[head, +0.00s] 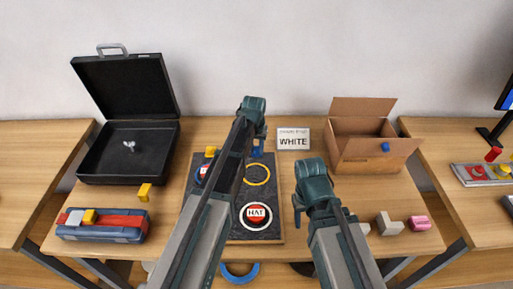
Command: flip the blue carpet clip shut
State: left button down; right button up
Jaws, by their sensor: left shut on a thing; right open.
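The dark grey carpet (272,228) lies on the middle of the table. A small blue part, which looks like the carpet clip (257,152), shows at its far edge beside my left arm. My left gripper (254,124) is over the far part of the carpet, at the clip. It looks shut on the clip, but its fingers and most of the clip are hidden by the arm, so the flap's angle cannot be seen. My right gripper (298,207) is open at the carpet's right edge, apart from the clip. Its fingers are largely hidden.
An open black case (130,160) stands at the left, a cardboard box (366,152) at the right. A white sign (293,139) stands behind the carpet. A blue toolbox (103,232) is front left; grey blocks (389,224) and a pink piece (420,223) lie front right.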

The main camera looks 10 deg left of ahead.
pick_arm(q)
jog(key=c, duration=0.6)
grip_release()
notch_tip(320, 180, up, 14)
jog(key=s+p, duration=0.2)
jog(key=p, duration=1.1)
jog(key=shift+s+f+p, duration=0.2)
jog(key=shift+s+p, duration=0.05)
jog(key=shift+p, duration=0.05)
pick_arm(e)
notch_tip(320, 180, up, 14)
jog(key=shift+f, duration=0.2)
pick_arm(q)
jog(key=s+d+f+m+g+b, duration=0.1)
jog(key=s+d, duration=0.3)
jog(key=s, duration=0.8)
jog(key=s+d+f+m+g+y, duration=0.1)
jog(key=s+d, duration=0.3)
jog(key=s, duration=0.8)
jog(key=shift+s+d+m+b, duration=0.15)
jog(key=shift+m+b, duration=0.2)
jog(key=shift+m, duration=0.45)
pick_arm(e)
jog(key=shift+f, duration=0.85)
